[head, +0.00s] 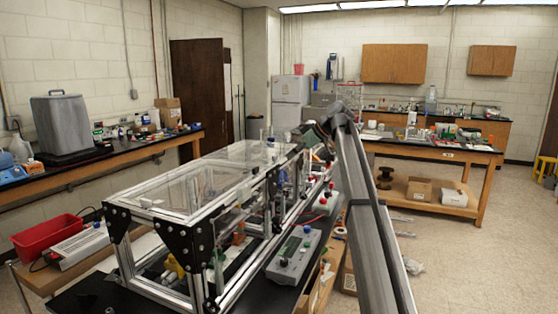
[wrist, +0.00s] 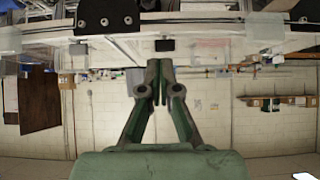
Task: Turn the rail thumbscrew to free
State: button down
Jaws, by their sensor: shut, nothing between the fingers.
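The aluminium extrusion frame (head: 160,205) with clear panels and black corner brackets stands on the dark bench in the head view. In the wrist view, a frame rail (wrist: 215,30) crosses the top of the picture. A small dark block (wrist: 165,45) sits on that rail, just beyond my fingertips; I cannot tell whether it is the rail thumbscrew. No thumbscrew can be made out for certain in either view. My gripper (wrist: 158,82) is shut and empty, its green-grey fingers together below the block. In the head view, my arm hides part of the frame's far end.
A black bolted bracket (wrist: 105,18) lies left of the fingertips in the wrist view. A grey control box (head: 294,252) with buttons stands right of the frame in the head view. A red bin (head: 45,238) stands left. Open floor lies at the right.

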aim_at(258, 172)
jog(key=shift+w+a+r+p+x, duration=0.15)
jog(key=shift+a+r+p+x, duration=0.45)
jog(key=shift+x, duration=1.45)
jog(key=shift+w+d+r+p+x, duration=0.15)
jog(key=shift+p+x, duration=0.8)
jog(key=shift+x, duration=1.15)
jog(key=shift+w+a+r+p+x, duration=0.1)
jog(key=shift+a+r+p+x, duration=0.5)
jog(key=shift+x, duration=1.45)
jog(key=shift+d+f, duration=0.3)
jog(key=shift+f, duration=0.1)
jog(key=shift+w+n, duration=0.15)
jog(key=shift+n, duration=0.15)
jog(key=shift+g, duration=0.3)
